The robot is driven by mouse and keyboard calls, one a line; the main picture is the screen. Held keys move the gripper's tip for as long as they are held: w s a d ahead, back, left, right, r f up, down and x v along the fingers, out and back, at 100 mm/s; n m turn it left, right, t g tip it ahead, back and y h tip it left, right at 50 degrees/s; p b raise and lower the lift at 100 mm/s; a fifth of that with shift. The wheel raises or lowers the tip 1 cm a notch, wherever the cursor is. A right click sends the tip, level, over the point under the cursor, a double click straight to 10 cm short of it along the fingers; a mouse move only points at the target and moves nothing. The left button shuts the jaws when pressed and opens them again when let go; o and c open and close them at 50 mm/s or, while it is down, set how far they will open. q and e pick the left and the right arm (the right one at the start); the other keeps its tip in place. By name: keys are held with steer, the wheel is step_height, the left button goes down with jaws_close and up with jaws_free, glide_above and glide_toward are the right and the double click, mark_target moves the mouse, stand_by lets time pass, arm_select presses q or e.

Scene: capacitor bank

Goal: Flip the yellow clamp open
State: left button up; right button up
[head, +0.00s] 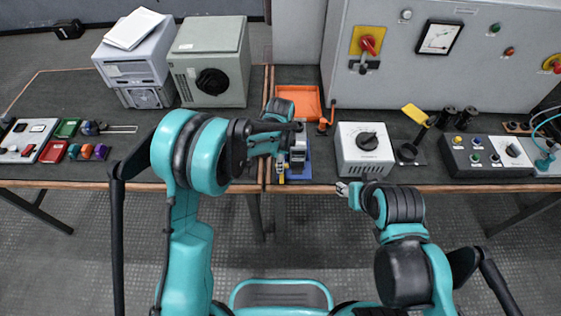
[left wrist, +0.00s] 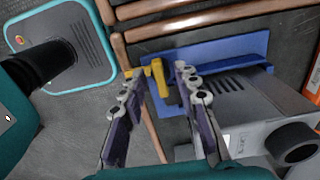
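The small yellow clamp (head: 281,174) sits at the front left of a blue holder (head: 300,175) on the bench's front edge. In the left wrist view the yellow clamp (left wrist: 158,78) shows as an upright yellow piece beside the blue holder (left wrist: 215,62), with a second yellow bit at its left. A grey device with a black knob (left wrist: 290,142) sits in the holder. My left gripper (left wrist: 158,90) is open, its two fingers apart with the clamp in view between them; contact cannot be told. My right gripper (head: 342,188) is at the front edge, right of the holder; its opening is unclear.
An orange tray (head: 300,97) lies behind the holder. A white box with a black dial (head: 365,150) stands to the right, near my right gripper. The bench left of the holder has free room.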

arm_select(q)
step_height(320, 180, up, 12)
stand_by(0.6)
steer(key=s+a+r+n+t, duration=0.3)
steer(key=s+a+r+n, duration=0.5)
steer(key=a, duration=0.1)
steer(key=s+a+f+n+t, duration=0.1)
steer(key=s+a+n+t, duration=0.3)
steer(key=s+a+n, duration=0.4)
steer(key=s+n, duration=0.2)
steer(key=s, duration=0.2)
steer(key=shift+a+f, duration=0.15)
steer(key=shift+f, duration=0.05)
